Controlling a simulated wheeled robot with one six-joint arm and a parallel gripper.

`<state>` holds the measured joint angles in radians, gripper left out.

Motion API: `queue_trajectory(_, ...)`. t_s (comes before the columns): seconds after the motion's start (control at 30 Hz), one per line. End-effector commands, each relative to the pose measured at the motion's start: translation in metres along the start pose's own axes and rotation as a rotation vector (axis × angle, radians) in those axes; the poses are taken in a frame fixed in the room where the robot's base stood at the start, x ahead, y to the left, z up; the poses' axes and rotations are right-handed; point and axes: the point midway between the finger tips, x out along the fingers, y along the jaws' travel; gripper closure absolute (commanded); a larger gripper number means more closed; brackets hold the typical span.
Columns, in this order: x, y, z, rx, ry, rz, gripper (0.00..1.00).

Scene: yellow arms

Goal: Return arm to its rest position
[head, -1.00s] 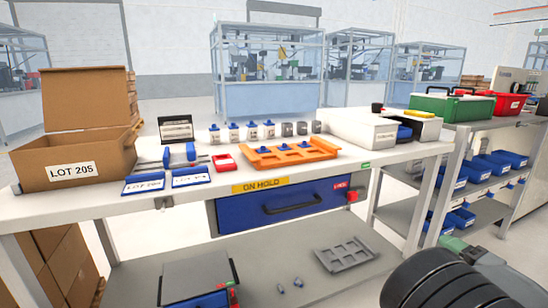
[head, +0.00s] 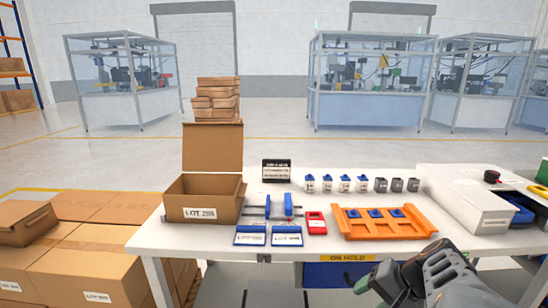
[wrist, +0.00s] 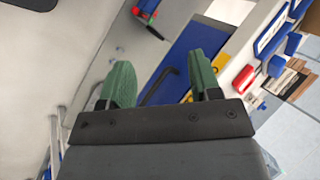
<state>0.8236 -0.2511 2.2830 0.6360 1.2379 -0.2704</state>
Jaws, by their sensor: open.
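The wrist view looks past the fingers toward the bench's blue drawer (wrist: 192,55) and the shelf below. The fingers touch nothing that I can see.
On the bench stand an open LOT box (head: 203,200), an orange tray (head: 385,224) with blue-topped parts, a red item (head: 316,222), blue-framed cards (head: 287,236) and a white case (head: 465,205). Cardboard boxes (head: 90,255) fill the floor at left.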

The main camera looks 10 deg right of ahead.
Motion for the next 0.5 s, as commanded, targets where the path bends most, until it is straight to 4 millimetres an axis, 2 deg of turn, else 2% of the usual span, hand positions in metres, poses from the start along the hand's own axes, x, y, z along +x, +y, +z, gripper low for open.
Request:
queue_trajectory(0.03, -0.020, -0.035, 0.018, -0.099, -0.025, 0.076, 0.43)
queue_trajectory(0.1, -0.027, -0.058, 0.037, -0.219, -0.037, 0.174, 0.43)
queue_trajectory(0.3, -0.050, -0.108, 0.078, -0.550, -0.005, 0.358, 0.43)
queue_trajectory(0.5, -0.066, -0.137, 0.099, -0.776, 0.051, 0.426, 0.43)
